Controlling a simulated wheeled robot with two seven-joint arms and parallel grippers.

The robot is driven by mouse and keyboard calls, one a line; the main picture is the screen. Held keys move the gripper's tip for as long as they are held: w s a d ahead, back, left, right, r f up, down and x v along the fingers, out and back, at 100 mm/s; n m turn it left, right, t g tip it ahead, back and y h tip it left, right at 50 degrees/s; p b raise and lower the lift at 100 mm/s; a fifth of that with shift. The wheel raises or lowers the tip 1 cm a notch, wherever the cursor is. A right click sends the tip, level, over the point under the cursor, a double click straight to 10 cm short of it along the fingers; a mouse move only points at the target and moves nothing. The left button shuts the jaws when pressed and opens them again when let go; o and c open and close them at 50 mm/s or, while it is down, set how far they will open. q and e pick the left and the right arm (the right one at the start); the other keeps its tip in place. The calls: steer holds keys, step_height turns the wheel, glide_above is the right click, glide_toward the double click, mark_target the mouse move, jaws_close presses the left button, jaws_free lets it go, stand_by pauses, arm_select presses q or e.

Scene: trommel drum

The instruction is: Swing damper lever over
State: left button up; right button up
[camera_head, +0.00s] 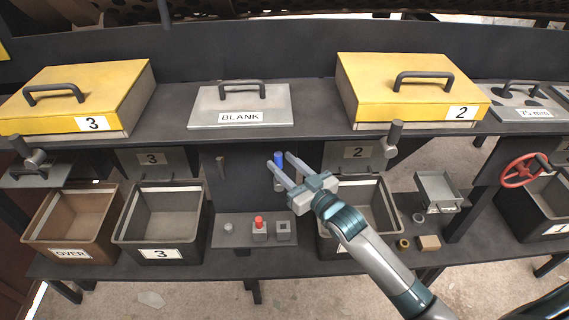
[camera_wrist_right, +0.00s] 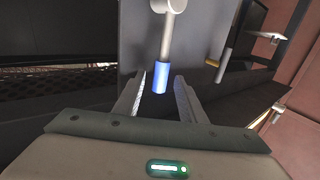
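The damper lever has a blue grip (camera_head: 278,157) and shows at the middle front below the upper deck. In the right wrist view the blue grip (camera_wrist_right: 161,78) sits on a pale rod running to a round hub (camera_wrist_right: 169,5) at the top. My right gripper (camera_head: 279,160) is open, with one finger on each side of the blue grip. In the right wrist view its fingers (camera_wrist_right: 160,92) are apart, with gaps beside the grip. Its body hides part of the area below. My left gripper is not in view.
Yellow lidded hatches 3 (camera_head: 72,92) and 2 (camera_head: 405,82) flank a BLANK plate (camera_head: 240,108). Below stand the OVER bin (camera_head: 70,252), bin 3 (camera_head: 158,254) and another bin behind my arm. A red button (camera_head: 259,222) is low in the middle; a red handwheel (camera_head: 519,171) is right.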

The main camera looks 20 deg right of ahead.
jaws_close()
